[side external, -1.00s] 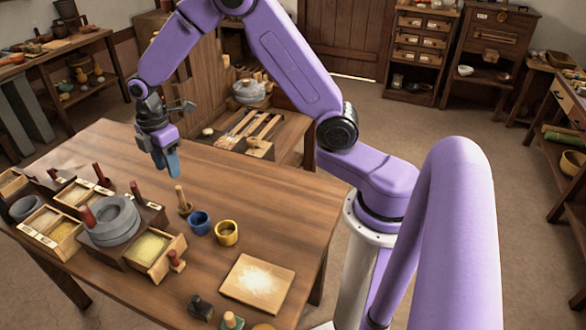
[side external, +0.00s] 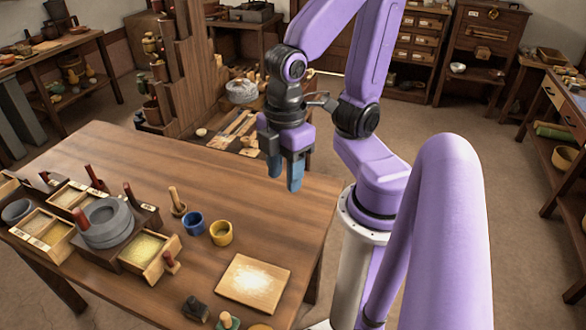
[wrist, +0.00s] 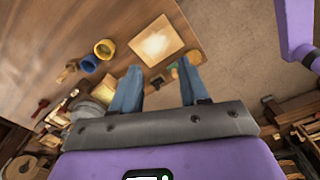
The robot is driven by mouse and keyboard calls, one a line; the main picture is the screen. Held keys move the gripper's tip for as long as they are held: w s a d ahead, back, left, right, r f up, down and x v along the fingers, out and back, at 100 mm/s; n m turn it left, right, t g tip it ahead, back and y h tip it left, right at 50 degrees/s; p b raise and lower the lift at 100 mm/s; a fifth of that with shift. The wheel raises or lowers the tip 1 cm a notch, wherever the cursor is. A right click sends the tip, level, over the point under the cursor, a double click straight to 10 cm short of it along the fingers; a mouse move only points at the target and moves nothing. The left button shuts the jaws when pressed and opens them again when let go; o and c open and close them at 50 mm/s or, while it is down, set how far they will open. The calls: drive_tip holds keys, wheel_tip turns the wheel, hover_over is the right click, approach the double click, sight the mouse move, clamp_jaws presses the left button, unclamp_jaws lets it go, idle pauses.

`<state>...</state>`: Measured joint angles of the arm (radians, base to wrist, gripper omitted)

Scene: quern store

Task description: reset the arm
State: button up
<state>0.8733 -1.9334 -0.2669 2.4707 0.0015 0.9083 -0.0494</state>
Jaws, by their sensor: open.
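My gripper (side external: 284,172) is open and empty, with blue fingertips pointing down. In the side external view it hangs in the air above the table's back right part, apart from everything on the table. The wrist view shows both fingers (wrist: 158,90) spread apart with nothing between them. My lilac arm is folded back close to its base.
The wooden table (side external: 140,160) holds a stone quern (side external: 106,222), open boxes of grain, a blue cup (side external: 193,223), a yellow cup (side external: 221,233) and a floured board (side external: 254,284). A stepped wooden shelf (side external: 185,75) stands behind. The table's back middle is clear.

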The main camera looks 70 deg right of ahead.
drive_tip(key=shift+s+d, duration=0.35)
drive_tip(key=shift+s, duration=0.35)
drive_tip(key=shift+c, duration=0.2)
idle(0.8)
